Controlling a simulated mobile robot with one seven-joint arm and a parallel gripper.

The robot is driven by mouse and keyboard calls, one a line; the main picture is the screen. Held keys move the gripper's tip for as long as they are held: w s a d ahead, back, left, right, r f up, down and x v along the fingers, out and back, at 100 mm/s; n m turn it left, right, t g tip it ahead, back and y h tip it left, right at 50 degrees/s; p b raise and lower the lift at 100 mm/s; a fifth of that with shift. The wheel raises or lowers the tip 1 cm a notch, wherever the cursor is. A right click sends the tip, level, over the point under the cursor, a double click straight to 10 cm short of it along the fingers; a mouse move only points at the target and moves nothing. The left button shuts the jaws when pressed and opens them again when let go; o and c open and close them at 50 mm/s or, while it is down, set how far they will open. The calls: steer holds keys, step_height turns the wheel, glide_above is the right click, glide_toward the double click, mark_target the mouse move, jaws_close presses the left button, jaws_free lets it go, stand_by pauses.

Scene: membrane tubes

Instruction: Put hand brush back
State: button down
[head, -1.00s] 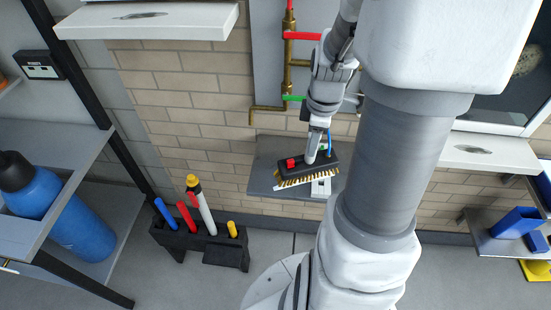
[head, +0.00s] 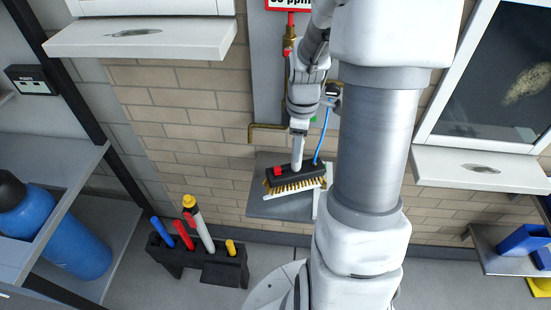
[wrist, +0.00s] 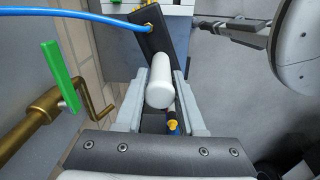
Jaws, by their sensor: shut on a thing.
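The hand brush (head: 311,172) has a black block, yellowish bristles, a red part at its left end and a white handle. My gripper (head: 298,131) is shut on the handle, with the brush hanging bristles down. In the wrist view the handle's rounded white end (wrist: 160,88) sits between the two grey fingers of my gripper (wrist: 160,105), with the black block beyond. A blue hose runs to a brass fitting on the block. The brush appears over a grey wall shelf (head: 262,207); whether it touches the shelf cannot be told.
A black floor rack (head: 215,272) holds several coloured handles at lower left. Brass pipes (head: 287,60) with a green lever (wrist: 60,75) run on the wall close to my gripper. Blue bins (head: 523,240) sit at right.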

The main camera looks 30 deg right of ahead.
steer(key=w+a+f, duration=0.3)
steer(key=w+f, duration=0.3)
steer(key=f, duration=0.2)
steer(key=shift+w, duration=0.2)
steer(key=shift+f, duration=0.1)
steer(key=c, duration=0.5)
jaws_free()
steer(key=shift+s, duration=0.1)
